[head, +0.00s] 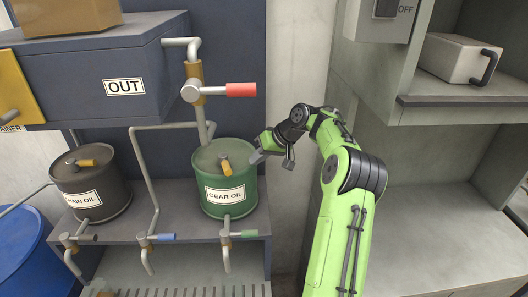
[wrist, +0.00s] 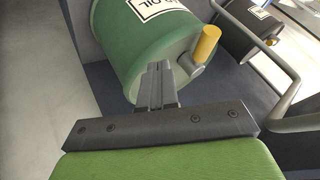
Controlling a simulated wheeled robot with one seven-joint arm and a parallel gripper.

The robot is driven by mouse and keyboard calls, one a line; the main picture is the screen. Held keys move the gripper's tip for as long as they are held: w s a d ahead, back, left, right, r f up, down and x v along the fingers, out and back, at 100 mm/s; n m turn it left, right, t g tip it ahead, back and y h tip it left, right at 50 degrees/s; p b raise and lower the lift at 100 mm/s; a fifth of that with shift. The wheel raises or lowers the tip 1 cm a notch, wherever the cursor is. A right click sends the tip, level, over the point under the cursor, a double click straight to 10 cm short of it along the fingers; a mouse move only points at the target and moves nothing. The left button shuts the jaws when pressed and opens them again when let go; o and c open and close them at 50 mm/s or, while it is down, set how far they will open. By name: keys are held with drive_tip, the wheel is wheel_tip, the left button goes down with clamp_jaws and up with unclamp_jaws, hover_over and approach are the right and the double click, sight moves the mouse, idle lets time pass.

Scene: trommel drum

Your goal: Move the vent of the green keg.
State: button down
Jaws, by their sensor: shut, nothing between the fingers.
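The green keg (head: 230,183), labelled GEAR OIL, stands on a grey shelf in the middle of the head view. It fills the upper part of the wrist view (wrist: 138,52). Its vent (head: 226,166) is a small yellow lever on the lid. In the wrist view the yellow vent (wrist: 206,46) sits on a grey stub, right of my fingers. My gripper (head: 256,157) is at the right side of the keg's top edge, a short way from the vent. In the wrist view my gripper (wrist: 155,72) has its fingers together, with nothing between them.
A pipe with a red-handled valve (head: 215,91) rises behind the keg. A dark keg (head: 92,185) with its own yellow vent stands to the left. Taps (head: 155,238) hang along the shelf front. A grey cabinet (head: 440,130) stands right of my arm.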

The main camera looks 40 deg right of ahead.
sight(226, 167)
drive_tip(key=shift+w+a+f, duration=0.9)
drive_tip(key=shift+w+f, duration=0.1)
drive_tip(key=shift+f, duration=0.1)
drive_tip(key=shift+w+a+r, duration=0.2)
drive_tip(key=shift+w+a, duration=0.1)
drive_tip(key=shift+a, duration=0.45)
drive_tip(key=shift+w+a+r, duration=0.2)
drive_tip(key=shift+w+a, duration=0.05)
drive_tip(key=shift+a, duration=0.45)
drive_tip(key=shift+s+a+m+t+h+b, duration=0.1)
drive_tip(key=shift+a+m+t+h+b, duration=0.2)
drive_tip(key=shift+a+m+h+b, duration=0.65)
drive_tip(key=shift+f+m+y+b, duration=0.1)
drive_tip(key=shift+m+y+b, duration=0.15)
drive_tip(key=shift+b, duration=0.05)
